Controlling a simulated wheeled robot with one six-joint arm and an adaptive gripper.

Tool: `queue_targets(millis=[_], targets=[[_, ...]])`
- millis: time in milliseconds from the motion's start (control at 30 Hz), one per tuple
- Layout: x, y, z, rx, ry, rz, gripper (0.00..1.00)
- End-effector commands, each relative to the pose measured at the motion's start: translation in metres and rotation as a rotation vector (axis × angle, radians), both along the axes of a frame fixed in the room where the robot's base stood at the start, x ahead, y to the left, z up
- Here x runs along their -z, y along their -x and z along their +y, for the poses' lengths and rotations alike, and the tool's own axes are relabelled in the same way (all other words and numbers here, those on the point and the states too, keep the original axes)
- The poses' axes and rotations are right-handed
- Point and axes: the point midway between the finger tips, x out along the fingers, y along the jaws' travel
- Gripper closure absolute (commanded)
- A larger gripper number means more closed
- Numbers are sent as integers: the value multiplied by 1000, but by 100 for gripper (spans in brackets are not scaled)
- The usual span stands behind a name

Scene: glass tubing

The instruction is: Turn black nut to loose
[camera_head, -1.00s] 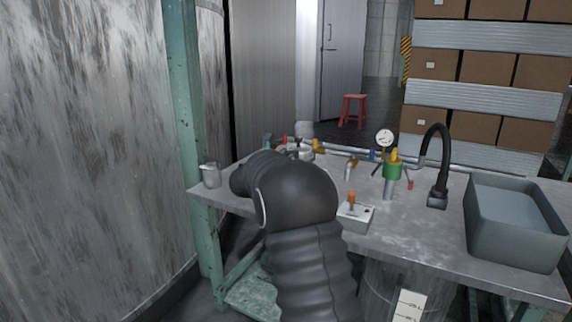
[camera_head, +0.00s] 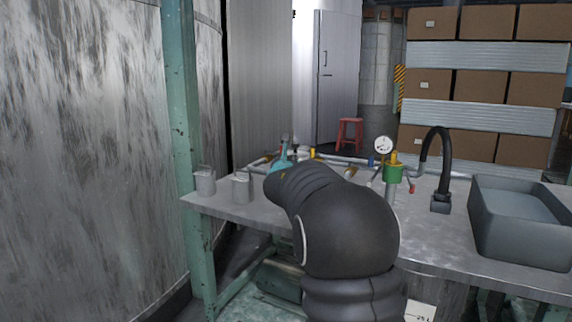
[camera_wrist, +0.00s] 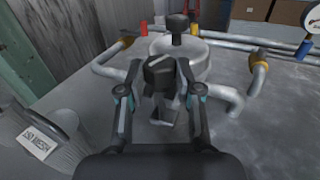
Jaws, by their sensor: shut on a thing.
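In the wrist view the black nut (camera_wrist: 158,68) is between the two fingers of my gripper (camera_wrist: 160,80), which is shut on it. The nut sits at the near side of a rounded grey metal fitting (camera_wrist: 205,62). A second black knob (camera_wrist: 178,28) stands upright on top of this fitting, apart from my fingers. Part of the nut's lower side is dark and hard to make out. In the head view my arm hides the nut and most of the gripper.
Grey pipes with a yellow joint (camera_wrist: 260,57) surround the fitting. A labelled metal can (camera_wrist: 45,140) is close on the left. The table (camera_head: 430,235) also bears a gauge (camera_head: 384,145), a green valve (camera_head: 393,173), a black tap (camera_head: 440,165) and a grey basin (camera_head: 515,225).

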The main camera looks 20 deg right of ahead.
Motion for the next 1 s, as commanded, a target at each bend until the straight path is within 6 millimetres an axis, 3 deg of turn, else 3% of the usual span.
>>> queue_targets(millis=[400,433,500,533,833,1000], targets=[[0,0,-1,-2,1,-2,100],[-1,0,-1,-2,1,-2,61],[-1,0,-1,-2,1,-2,43],[-1,0,-1,-3,1,-2,40],[-1,0,2,-6,0,-1,40],[-2,11,8,-6,1,-2,40]])
